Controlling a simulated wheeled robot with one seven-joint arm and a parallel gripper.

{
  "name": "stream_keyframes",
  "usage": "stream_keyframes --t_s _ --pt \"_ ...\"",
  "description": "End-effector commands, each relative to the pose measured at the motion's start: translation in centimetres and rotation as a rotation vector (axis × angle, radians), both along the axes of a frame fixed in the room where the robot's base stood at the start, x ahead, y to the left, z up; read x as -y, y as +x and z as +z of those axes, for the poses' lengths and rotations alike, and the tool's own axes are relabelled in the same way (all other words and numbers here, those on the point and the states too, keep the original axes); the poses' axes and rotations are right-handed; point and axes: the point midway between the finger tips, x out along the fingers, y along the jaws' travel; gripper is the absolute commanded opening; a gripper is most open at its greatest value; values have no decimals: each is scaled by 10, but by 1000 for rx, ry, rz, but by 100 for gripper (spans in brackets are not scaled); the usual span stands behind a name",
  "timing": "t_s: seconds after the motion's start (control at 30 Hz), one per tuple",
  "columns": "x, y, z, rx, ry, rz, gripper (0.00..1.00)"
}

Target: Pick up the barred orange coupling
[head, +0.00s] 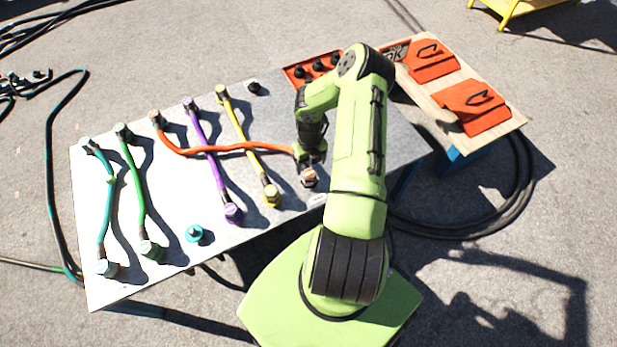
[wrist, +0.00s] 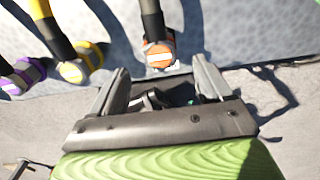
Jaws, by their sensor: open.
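The barred orange coupling (wrist: 158,53) has a pale bar across its orange face and a dark sleeve behind it. In the wrist view it lies just beyond the fingertips, roughly centred between them. In the head view this coupling (head: 309,176) shows just below my gripper (head: 312,156), at the right end of the orange cable (head: 240,148). My gripper, also in the wrist view (wrist: 162,76), is open, with nothing between its fingers. The cable's other end coupling (head: 156,118) lies at the table's back edge; its face markings are too small to tell.
The orange cable crosses over the purple cable (head: 213,160) and yellow cable (head: 246,140). Their couplings, purple (wrist: 24,74) and yellow (wrist: 80,64), lie left of the orange one. Green (head: 137,180) and teal (head: 105,200) cables lie farther left on the grey table (head: 170,245).

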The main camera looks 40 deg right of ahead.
Motion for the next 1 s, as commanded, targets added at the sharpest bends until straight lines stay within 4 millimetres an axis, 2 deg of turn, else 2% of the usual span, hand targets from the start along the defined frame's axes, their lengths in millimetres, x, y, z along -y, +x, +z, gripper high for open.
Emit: stream_keyframes --t_s 0.03,0.27,0.43,0.67,1.0 --pt "0 0 -11 0 1 0 79" --pt "0 0 -34 0 1 1 79" --pt "-1 0 -67 -1 1 2 79" --pt "0 0 -68 1 -1 3 79" --pt "0 0 -68 1 -1 3 27"
